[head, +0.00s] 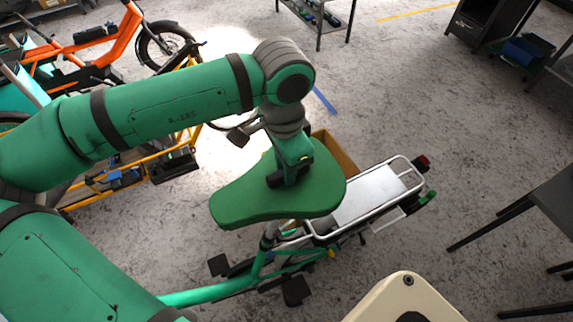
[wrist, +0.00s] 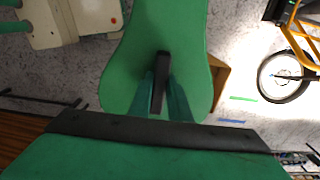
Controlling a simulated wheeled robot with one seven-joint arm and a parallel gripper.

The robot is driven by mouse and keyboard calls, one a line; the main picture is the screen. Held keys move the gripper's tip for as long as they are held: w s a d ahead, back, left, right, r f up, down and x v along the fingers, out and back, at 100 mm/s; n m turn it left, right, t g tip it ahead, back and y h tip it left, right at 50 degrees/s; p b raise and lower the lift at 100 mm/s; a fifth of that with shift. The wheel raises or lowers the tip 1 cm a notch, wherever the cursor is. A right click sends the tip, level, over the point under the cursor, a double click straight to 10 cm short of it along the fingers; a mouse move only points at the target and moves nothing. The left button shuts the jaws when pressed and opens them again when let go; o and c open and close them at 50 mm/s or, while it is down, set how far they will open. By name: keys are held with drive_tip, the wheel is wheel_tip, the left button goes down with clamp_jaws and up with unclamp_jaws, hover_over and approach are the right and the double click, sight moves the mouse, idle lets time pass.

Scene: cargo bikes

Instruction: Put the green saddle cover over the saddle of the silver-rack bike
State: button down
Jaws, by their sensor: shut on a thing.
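The green saddle cover (head: 240,203) is saddle-shaped, wide at its right end and narrowing to the lower left in the head view. My gripper (head: 289,178) is shut on the middle of its wide part from above; in the wrist view my gripper (wrist: 160,92) also pinches the cover (wrist: 155,35). The silver-rack bike, with its flat silver rack (head: 372,201) and teal frame (head: 205,296), stands below it. The bike's saddle is hidden under the cover. A post shows just under the cover, but I cannot tell whether the cover touches the saddle or hangs above it.
A cardboard box (head: 335,150) shows behind the cover. A bike with a yellow rack (head: 118,175) and an orange bike (head: 100,50) stand at the left. A dark table (head: 545,210) is at the right. Grey floor (head: 400,90) is open beyond the silver rack.

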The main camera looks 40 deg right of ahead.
drive_tip(key=shift+f, duration=0.7)
drive_tip(key=shift+f, duration=0.15)
drive_tip(key=shift+a, duration=0.1)
idle(0.4)
drive_tip(key=shift+f, duration=0.35)
idle(0.4)
drive_tip(key=shift+f, duration=1.4)
drive_tip(key=c, duration=1.6)
unclamp_jaws()
drive_tip(key=shift+w, duration=0.1)
drive_tip(key=shift+o, duration=0.2)
drive_tip(key=shift+r, duration=0.1)
